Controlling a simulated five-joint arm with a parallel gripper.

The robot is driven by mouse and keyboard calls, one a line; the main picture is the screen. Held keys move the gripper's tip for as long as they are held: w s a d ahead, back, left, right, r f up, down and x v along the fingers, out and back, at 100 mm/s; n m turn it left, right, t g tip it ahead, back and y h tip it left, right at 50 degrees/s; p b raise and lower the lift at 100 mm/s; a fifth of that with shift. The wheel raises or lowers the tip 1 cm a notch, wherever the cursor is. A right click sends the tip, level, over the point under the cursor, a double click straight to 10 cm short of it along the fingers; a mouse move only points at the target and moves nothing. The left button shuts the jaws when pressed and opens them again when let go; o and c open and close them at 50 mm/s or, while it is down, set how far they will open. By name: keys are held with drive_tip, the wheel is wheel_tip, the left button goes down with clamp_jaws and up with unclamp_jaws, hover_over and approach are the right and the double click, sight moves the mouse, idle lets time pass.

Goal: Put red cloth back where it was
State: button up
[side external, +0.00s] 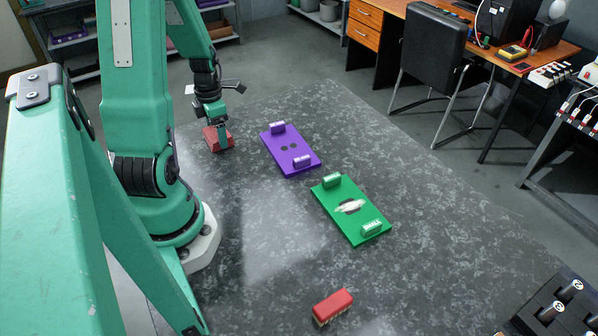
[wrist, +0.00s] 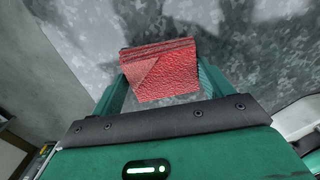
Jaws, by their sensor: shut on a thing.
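The red cloth (wrist: 160,70) is a folded, textured block between my two green fingers in the wrist view. My gripper (wrist: 161,82) is shut on it, with a finger at each side. In the side external view the red cloth (side external: 217,138) is at the far left part of the grey speckled table, and my gripper (side external: 221,133) points down at it. I cannot tell whether the cloth touches the table or hangs just above it.
A red brush (side external: 333,306) lies near the front. A dark rack (side external: 560,305) stands at the front right.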

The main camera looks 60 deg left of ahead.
drive_tip(key=o, duration=1)
drive_tip(key=shift+r, duration=0.1)
drive_tip(key=shift+r, duration=6.05)
